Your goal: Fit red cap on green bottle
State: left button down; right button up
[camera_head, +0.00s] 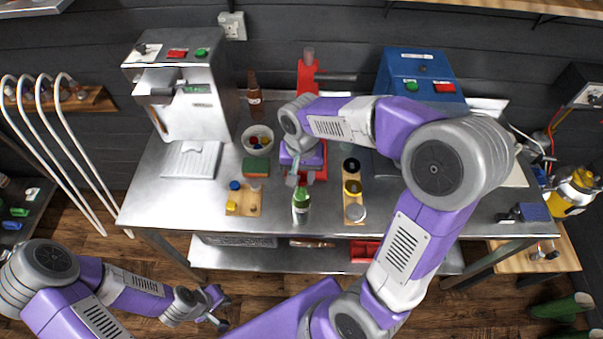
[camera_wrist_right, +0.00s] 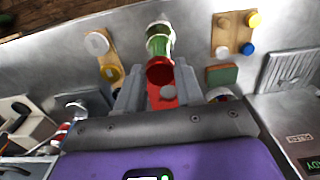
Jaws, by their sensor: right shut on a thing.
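The green bottle (camera_head: 301,205) stands near the front edge of the steel table, in the middle. In the right wrist view the green bottle (camera_wrist_right: 160,43) is just beyond my fingertips. My right gripper (camera_head: 293,178) is just behind the bottle, close to its top. In the wrist view my right gripper (camera_wrist_right: 160,82) is shut on the red cap (camera_wrist_right: 159,70). The cap lines up with the bottle in that view; I cannot tell whether they touch. My left gripper (camera_head: 219,308) is low at the front left, off the table, open and empty.
A wooden block with blue and yellow caps (camera_head: 243,208) lies left of the bottle. A board with jars (camera_head: 354,222) lies to its right. A red press (camera_head: 308,75) stands behind. A white bowl of caps (camera_head: 257,139) and a green sponge (camera_head: 255,168) are behind left.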

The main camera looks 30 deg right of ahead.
dwell(0.3)
jog(key=o, duration=1.6)
jog(key=shift+o, duration=0.2)
jog(key=shift+r+p, duration=2.9)
jog(key=shift+r, duration=0.6)
jog(key=shift+f, duration=0.1)
